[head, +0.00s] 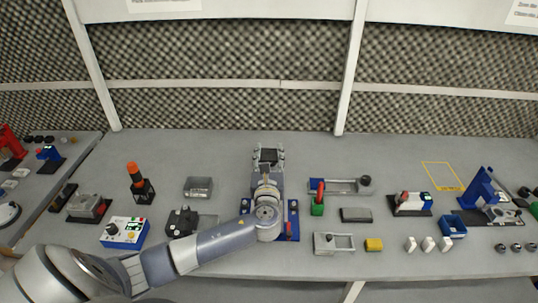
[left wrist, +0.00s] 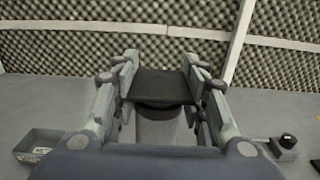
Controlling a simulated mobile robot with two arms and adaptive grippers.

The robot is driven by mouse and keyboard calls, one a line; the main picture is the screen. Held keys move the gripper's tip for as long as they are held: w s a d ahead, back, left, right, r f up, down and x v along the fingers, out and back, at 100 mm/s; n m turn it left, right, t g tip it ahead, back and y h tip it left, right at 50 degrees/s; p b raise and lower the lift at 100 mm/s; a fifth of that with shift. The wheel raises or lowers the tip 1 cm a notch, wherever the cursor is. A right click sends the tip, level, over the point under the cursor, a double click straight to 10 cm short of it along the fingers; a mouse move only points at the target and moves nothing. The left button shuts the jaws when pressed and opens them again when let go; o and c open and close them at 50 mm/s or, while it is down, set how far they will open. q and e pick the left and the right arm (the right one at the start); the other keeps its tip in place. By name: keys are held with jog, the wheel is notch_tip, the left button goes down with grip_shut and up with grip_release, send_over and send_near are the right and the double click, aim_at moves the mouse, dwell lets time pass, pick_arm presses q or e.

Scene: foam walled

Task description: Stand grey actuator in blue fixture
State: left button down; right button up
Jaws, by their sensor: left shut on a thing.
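The grey actuator (left wrist: 160,126) shows between my left fingers in the left wrist view, a grey body with a dark block-like end. In the head view its dark end (head: 268,155) shows between the fingertips. My left gripper (head: 267,156) is shut on it, beyond the blue fixture in the picture. The blue fixture (head: 293,222) lies on the bench below my left wrist, which covers much of it. A red part shows at its right side. I cannot tell the gap between actuator and bench. My right gripper is not in view.
A metal tray (head: 199,187) stands left of the gripper. A green block with a red handle (head: 318,204) stands close right of the fixture. A control box (head: 125,232) and a black-and-orange device (head: 139,180) stand further left. A foam wall (head: 230,55) closes the back.

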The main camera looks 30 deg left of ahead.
pick_arm(q)
jog(key=shift+f, duration=0.15)
jog(key=c, duration=0.9)
grip_release()
jog(key=shift+f, duration=0.1)
jog(key=v, duration=1.2)
jog(key=shift+s, duration=0.1)
jog(key=shift+f, duration=0.1)
